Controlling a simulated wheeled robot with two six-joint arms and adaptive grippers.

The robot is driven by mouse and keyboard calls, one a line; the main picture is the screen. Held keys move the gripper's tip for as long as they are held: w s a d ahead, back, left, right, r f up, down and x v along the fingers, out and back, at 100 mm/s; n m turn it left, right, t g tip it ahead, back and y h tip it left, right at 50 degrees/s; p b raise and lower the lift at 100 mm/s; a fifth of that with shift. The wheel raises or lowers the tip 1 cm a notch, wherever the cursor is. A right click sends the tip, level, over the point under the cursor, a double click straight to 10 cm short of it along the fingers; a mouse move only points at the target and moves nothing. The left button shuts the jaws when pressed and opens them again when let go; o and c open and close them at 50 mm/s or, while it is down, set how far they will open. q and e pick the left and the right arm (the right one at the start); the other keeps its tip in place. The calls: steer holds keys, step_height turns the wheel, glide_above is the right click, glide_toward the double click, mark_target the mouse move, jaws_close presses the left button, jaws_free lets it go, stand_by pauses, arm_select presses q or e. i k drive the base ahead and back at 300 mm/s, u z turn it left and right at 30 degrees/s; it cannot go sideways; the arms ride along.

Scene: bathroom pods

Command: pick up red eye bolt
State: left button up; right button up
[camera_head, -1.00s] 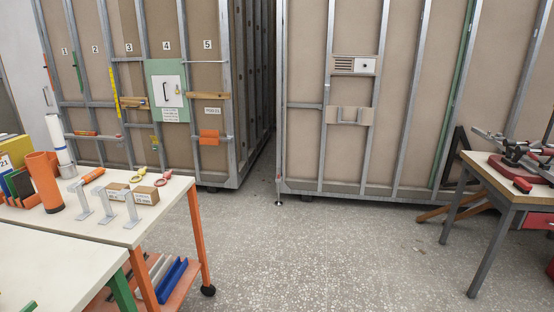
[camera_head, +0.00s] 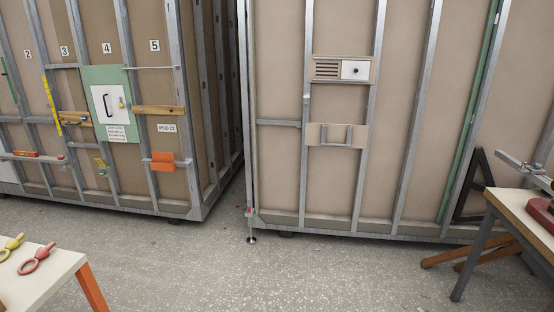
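A red eye bolt (camera_head: 37,257) lies near the right edge of the white tabletop at the lower left of the head view. Its ring points to the lower left and its thicker end to the upper right. A similar yellow eye bolt (camera_head: 11,246) lies just left of it, cut near the picture's left side. Neither of my grippers shows in the view.
The white-topped table (camera_head: 60,262) with orange legs stands at the lower left. Framed pods (camera_head: 290,180) fill the back, with a dark gap between them. A workbench (camera_head: 510,205) stands at the right, with a brown wooden stand beside it. The grey floor (camera_head: 250,280) between is clear.

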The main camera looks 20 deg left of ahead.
mark_target(42, 253)
steer(key=u, duration=0.25)
steer(key=i, duration=1.1)
steer(key=u, duration=1.25)
steer(key=i, duration=0.8)
steer(key=u, duration=1)
